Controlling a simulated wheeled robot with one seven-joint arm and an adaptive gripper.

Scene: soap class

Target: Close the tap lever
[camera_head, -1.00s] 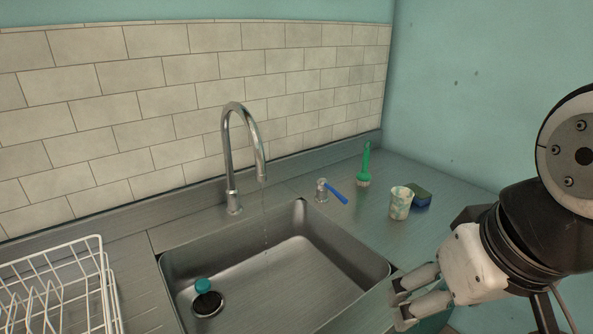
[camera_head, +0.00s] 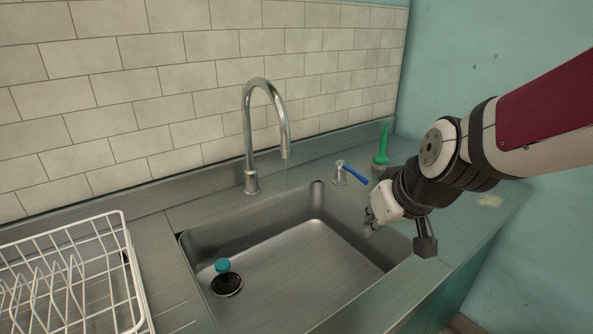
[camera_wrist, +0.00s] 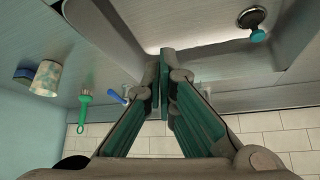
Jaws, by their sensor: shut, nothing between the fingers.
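The tap lever (camera_head: 355,174) is blue and sits on a small metal base (camera_head: 340,178) behind the sink's back right corner. It points right and toward the front in the head view. It also shows in the wrist view (camera_wrist: 117,97), left of my fingers. The curved metal tap (camera_head: 262,95) stands behind the sink, with a thin stream of water below its spout. My gripper (camera_head: 371,226) is over the sink's right side, in front of the lever and apart from it. In the wrist view my fingers (camera_wrist: 164,62) meet at the tips with nothing between them.
The sink basin (camera_head: 300,258) holds a teal-topped plug (camera_head: 223,266) at the drain. A green brush (camera_head: 382,145) stands right of the lever. A cup (camera_wrist: 47,78) and sponge (camera_wrist: 24,74) are beyond it. A white dish rack (camera_head: 75,262) is at left.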

